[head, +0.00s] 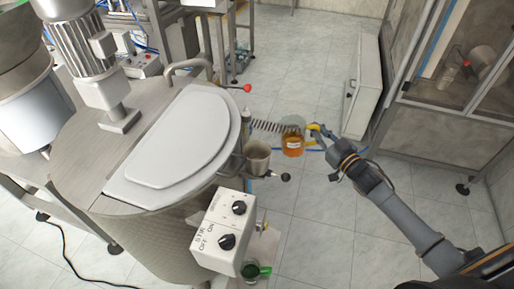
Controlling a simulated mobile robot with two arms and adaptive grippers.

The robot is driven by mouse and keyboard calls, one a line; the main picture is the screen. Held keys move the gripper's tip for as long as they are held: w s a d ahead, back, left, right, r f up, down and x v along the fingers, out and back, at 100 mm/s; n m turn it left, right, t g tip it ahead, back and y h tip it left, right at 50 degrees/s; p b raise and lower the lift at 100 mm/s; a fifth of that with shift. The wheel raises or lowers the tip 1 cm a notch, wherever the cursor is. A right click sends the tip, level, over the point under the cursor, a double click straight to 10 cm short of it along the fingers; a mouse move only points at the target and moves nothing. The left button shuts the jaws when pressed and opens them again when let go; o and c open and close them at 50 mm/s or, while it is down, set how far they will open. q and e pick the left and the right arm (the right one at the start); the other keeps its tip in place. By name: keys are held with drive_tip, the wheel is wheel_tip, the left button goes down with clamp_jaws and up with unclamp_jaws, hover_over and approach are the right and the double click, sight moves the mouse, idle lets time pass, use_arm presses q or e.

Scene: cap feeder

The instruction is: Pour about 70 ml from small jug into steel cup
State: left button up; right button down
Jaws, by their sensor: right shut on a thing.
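The small jug (292,143), clear and holding amber liquid with a label on its front, is upright right of the big tank. My right gripper (314,130) is shut on the jug's right side and holds it. The steel cup (257,159), grey and open at the top, is beside the tank, to the left of and a little below the jug in the picture. The cup's contents cannot be made out. My left gripper is not in view.
A large steel tank with a pale lid (180,135) fills the left. A white control box (223,232) with two black knobs is in front, with a green container (255,270) beneath. A cabinet (460,90) stands at right. Tiled floor (320,210) is clear.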

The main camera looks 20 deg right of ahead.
sight(309, 127)
drive_tip(key=shift+s+a+r, duration=0.1)
drive_tip(key=shift+a+r, duration=0.1)
drive_tip(key=shift+r, duration=0.3)
drive_tip(key=shift+s+a+r+n, duration=0.1)
drive_tip(key=shift+a+r+n, duration=0.55)
drive_tip(key=shift+n, duration=0.45)
drive_tip(key=shift+s+a+r+n, duration=0.1)
drive_tip(key=shift+a+r+n, duration=0.1)
drive_tip(key=shift+a+n, duration=0.25)
drive_tip(key=shift+s+a+r+n, duration=0.1)
drive_tip(key=shift+a+r+n, duration=0.05)
drive_tip(key=shift+a+n, duration=0.3)
drive_tip(key=a+r+n+p, duration=0.2)
drive_tip(key=r, duration=0.1)
drive_tip(key=r+n+p, duration=0.1)
drive_tip(key=shift+s+a+r+h, duration=0.2)
drive_tip(key=shift+a+r+h, duration=0.05)
drive_tip(key=shift+a+h, duration=0.15)
drive_tip(key=shift+a+f+n+b, duration=0.2)
drive_tip(key=shift+a+n+b, duration=0.2)
drive_tip(key=shift+n, duration=0.2)
drive_tip(key=shift+a+n, duration=0.1)
drive_tip(key=shift+n, duration=0.3)
drive_tip(key=shift+s+a+r+n, duration=0.1)
drive_tip(key=shift+a+r+n, duration=0.2)
drive_tip(key=shift+r+n, duration=0.1)
drive_tip(key=shift+a+r+n+p, duration=0.25)
drive_tip(key=shift+r+n+p, duration=0.05)
drive_tip(key=shift+n+p, duration=0.15)
